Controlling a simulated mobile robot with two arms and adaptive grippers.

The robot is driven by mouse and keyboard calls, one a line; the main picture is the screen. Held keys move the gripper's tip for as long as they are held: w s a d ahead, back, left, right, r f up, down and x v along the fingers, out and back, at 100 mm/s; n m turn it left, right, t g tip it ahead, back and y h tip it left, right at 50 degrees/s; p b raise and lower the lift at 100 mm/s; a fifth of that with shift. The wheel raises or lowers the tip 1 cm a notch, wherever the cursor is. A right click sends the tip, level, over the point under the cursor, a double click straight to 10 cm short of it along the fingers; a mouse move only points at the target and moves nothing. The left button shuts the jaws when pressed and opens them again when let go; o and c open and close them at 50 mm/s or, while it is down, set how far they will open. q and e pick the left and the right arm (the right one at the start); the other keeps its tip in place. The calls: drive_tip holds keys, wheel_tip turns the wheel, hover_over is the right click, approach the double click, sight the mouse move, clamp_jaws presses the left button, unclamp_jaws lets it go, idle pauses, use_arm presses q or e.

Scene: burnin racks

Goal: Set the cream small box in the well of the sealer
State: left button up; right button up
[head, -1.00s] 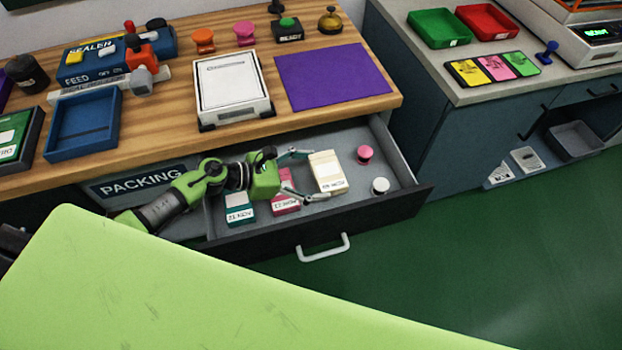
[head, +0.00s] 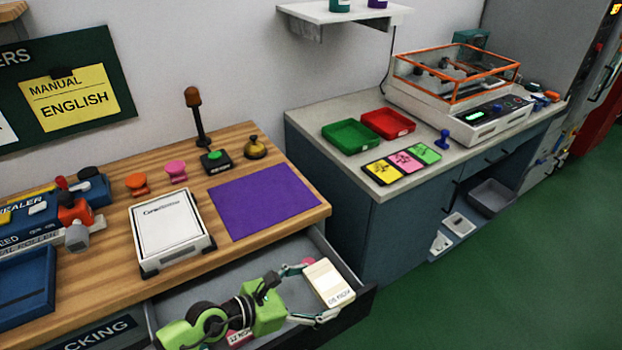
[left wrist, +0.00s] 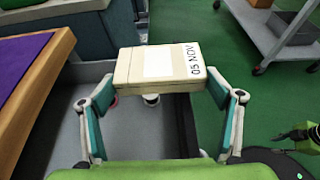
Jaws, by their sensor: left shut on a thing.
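The cream small box (head: 329,284), with a date label reading 05 NOV, is held between the fingers of my left gripper (head: 312,293). In the left wrist view the box (left wrist: 160,65) spans both fingertips, above the open drawer. The blue sealer (head: 92,190) stands at the left of the wooden bench, partly cut off by the picture edge. A blue open tray (head: 28,287) lies in front of it, also cut off; I cannot tell whether it is the well. A green and black part, seemingly my right gripper (left wrist: 300,135), shows at the left wrist view's right edge.
The open drawer (head: 345,268) holds a pink item, mostly hidden by my arm. A white scale-like device (head: 168,228) and a purple mat (head: 263,201) occupy the bench. Orange and pink knobs, a green button and a bell stand behind them.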

use_arm(q)
drive_tip(key=a+r, duration=0.7)
drive_tip(key=r, duration=0.7)
drive_tip(key=v, duration=1.4)
drive_tip(key=shift+s+r+t, duration=0.25)
drive_tip(key=shift+s+t, duration=0.05)
drive_tip(key=shift+s, duration=0.15)
